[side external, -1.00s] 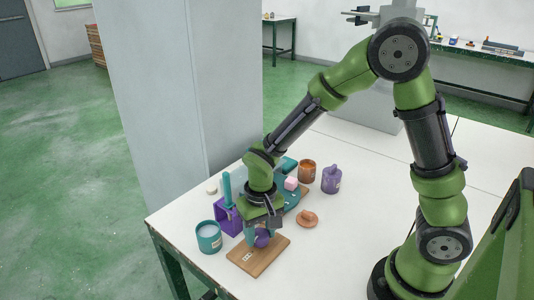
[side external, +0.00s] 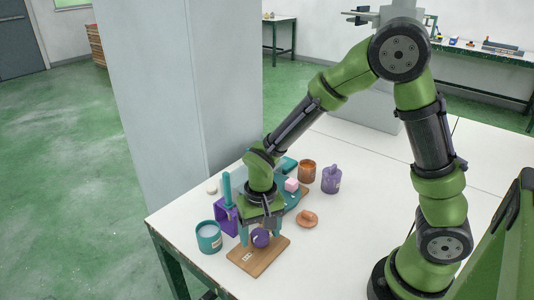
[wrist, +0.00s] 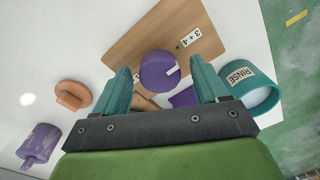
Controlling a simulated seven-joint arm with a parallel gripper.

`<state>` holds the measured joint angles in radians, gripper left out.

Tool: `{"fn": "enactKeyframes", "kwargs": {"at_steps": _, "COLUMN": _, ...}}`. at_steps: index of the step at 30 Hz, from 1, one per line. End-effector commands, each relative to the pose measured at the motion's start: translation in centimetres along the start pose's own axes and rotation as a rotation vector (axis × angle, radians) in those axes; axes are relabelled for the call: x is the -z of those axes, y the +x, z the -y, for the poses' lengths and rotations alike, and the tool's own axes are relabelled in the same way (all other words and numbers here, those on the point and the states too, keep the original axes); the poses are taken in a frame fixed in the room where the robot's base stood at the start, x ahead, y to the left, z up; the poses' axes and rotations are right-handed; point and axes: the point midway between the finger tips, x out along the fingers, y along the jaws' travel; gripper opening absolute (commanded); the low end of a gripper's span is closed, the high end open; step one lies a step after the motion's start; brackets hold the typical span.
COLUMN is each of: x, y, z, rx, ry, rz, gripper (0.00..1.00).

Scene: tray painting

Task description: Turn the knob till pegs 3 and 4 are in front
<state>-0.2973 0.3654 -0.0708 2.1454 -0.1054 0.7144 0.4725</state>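The purple knob (side external: 260,238) stands on a wooden board (side external: 247,264); it also shows in the wrist view (wrist: 156,72), with a white line on its top pointing right. A card reading "3 + 4" (wrist: 191,36) lies on the board (wrist: 150,32) beyond the knob. My gripper (wrist: 162,70) is open, with its teal fingers on either side of the knob and gaps visible between. It also shows in the side view (side external: 259,240). I cannot make out the pegs; my gripper and arm hide part of the setup behind the knob.
A teal RINSE cup (side external: 209,237) stands close left of the board, with a purple holder (side external: 227,216) behind it. The table's front right is clear.

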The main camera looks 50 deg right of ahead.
Motion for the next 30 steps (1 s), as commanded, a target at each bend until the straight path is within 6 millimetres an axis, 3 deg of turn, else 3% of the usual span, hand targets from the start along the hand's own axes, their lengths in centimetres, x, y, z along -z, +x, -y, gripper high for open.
{"fn": "enactKeyframes", "kwargs": {"at_steps": 8, "x": 0.0, "y": 0.0, "z": 0.0, "rx": -0.001, "ry": -0.003, "rz": 0.0, "gripper": 0.73}}
{"fn": "enactKeyframes", "kwargs": {"at_steps": 13, "x": 0.1, "y": -1.7, "z": 0.1, "rx": 0.002, "ry": -0.004, "rz": -0.003, "gripper": 0.73}}
{"fn": "enactKeyframes", "kwargs": {"at_steps": 30, "x": 0.1, "y": -14.4, "z": 0.0, "rx": 0.003, "ry": -0.002, "rz": -0.005, "gripper": 0.73}}
